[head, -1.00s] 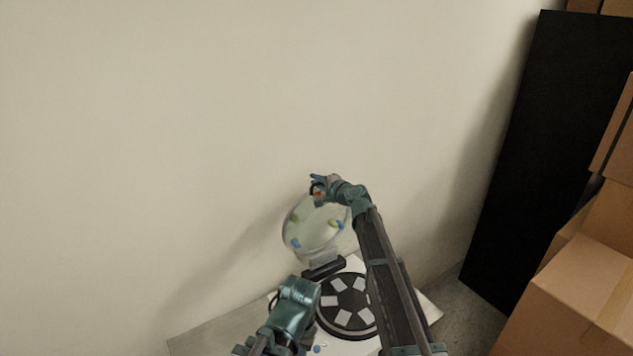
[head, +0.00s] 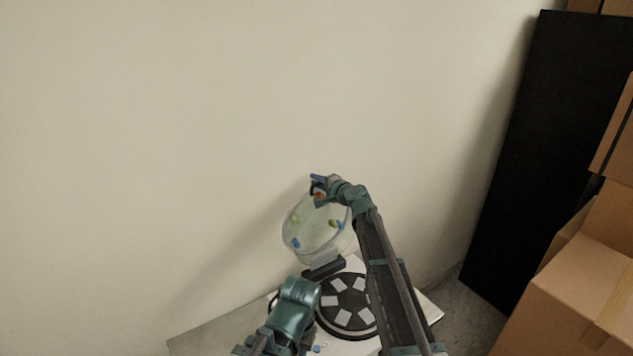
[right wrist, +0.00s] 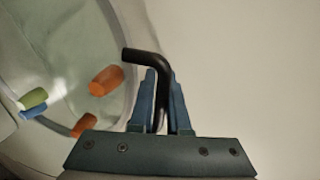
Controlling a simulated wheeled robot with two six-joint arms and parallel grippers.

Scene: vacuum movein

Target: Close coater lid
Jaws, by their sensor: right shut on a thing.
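The coater lid (head: 318,230) is a clear round cover with green, blue and orange knobs. It stands raised and open at the back of the coater (head: 345,328). The coater is white with a dark round plate carrying several pale squares. My right gripper (head: 318,186) is at the top of the lid. In the right wrist view it is shut on the black bent lid handle (right wrist: 152,66); the lid (right wrist: 62,60) lies to the left. My left arm comes in low in front of the coater; its gripper is not clearly seen.
The coater stands on a pale table (head: 215,335) against a plain wall (head: 180,120). A tall black panel (head: 530,160) and cardboard boxes (head: 585,300) stand at the right. The table's left part is clear.

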